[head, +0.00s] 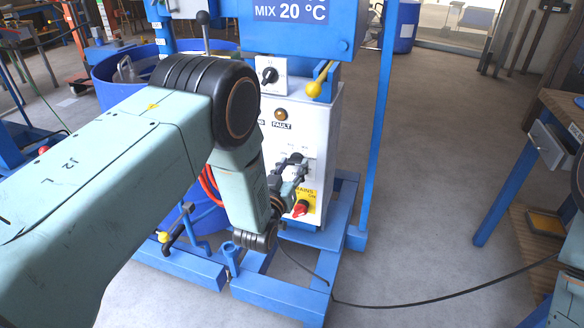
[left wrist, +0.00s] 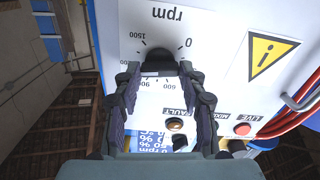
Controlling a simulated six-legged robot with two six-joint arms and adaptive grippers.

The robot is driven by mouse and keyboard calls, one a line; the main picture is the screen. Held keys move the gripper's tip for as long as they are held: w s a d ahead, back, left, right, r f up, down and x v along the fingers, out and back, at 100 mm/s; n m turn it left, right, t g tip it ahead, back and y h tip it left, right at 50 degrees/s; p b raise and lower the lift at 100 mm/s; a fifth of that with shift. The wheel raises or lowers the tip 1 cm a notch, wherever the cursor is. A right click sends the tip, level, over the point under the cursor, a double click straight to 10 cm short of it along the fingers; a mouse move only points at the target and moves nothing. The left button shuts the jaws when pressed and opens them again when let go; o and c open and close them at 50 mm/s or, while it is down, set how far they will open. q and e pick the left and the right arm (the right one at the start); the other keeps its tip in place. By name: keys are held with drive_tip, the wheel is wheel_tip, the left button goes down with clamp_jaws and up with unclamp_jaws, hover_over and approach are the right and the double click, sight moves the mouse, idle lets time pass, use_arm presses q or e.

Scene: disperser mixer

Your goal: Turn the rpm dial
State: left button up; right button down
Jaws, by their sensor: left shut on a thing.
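The rpm dial (left wrist: 160,56) is a dark knob on the white panel, under the word rpm in the left wrist view. A printed scale around it shows 0, 600, 900 and 1500. My left gripper (left wrist: 158,78) is shut on it, with one dark finger at each side. In the head view my left gripper (head: 294,172) is at the front of the white control cabinet (head: 322,130), below the FAULT lamp (head: 281,115). There the fingers and wrist mostly hide the dial. I cannot read the dial's pointer. My right gripper is not in view.
A red mains switch (head: 301,208) sits on a yellow plate just below my left gripper. Another black knob (head: 269,75) and a yellow-knobbed lever (head: 314,88) are above. A blue post (head: 374,130) stands right of the cabinet. A black cable (head: 430,299) crosses the floor.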

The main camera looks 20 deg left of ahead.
use_arm(q)
drive_tip(key=c, duration=0.5)
drive_tip(key=shift+n, duration=0.3)
drive_tip(key=shift+n+p, duration=0.45)
drive_tip(key=shift+n, duration=0.75)
drive_tip(key=n+p, duration=0.1)
drive_tip(key=n, duration=0.2)
drive_tip(key=shift+n, duration=0.4)
drive_tip(key=n+p, duration=0.1)
drive_tip(key=n, duration=0.6)
drive_tip(key=n+p, duration=0.1)
drive_tip(key=n, duration=0.2)
drive_tip(key=shift+n, duration=0.4)
drive_tip(key=shift+f+n, duration=0.1)
drive_tip(key=shift+n, duration=1.7)
drive_tip(key=shift+p, duration=0.3)
